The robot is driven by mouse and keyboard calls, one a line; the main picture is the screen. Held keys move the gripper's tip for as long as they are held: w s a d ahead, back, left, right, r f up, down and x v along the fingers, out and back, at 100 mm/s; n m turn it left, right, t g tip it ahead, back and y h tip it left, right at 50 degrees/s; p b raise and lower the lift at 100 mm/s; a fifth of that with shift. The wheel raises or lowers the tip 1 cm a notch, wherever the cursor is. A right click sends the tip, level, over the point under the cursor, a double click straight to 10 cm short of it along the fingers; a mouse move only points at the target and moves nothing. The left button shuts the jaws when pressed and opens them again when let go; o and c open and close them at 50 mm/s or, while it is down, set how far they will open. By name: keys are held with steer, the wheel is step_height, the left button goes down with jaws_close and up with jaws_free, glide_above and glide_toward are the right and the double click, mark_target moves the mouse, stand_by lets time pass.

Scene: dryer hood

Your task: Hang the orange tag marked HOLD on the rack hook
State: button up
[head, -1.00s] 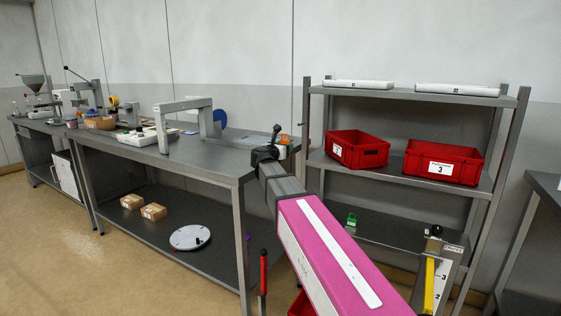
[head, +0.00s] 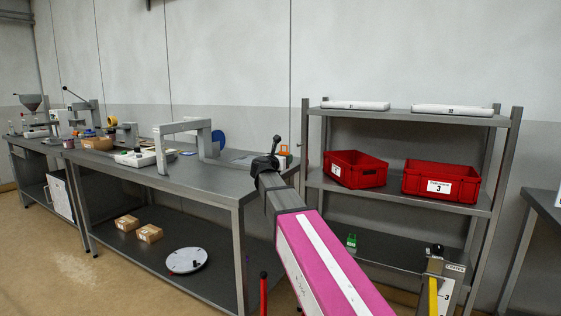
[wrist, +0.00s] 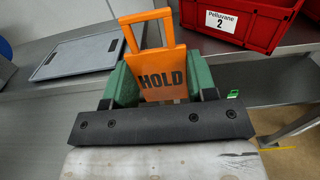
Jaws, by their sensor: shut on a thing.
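The orange tag (wrist: 163,60) marked HOLD stands upright in the wrist view, with its open loop handle at the top. My gripper (wrist: 160,90) is shut on it, with a green finger pad on each side of the tag's lower part. The grey shelf rack (head: 400,197) stands to the right. I cannot make out a hook on it.
Red bins (head: 355,168) and (head: 441,181) sit on the rack's middle shelf, and white flat boxes (head: 452,110) lie on top. A small green item (head: 351,241) is on the lower shelf. A grey tray (wrist: 78,56) lies left of the tag in the wrist view.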

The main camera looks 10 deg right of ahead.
steer(key=shift+x, duration=2.4)
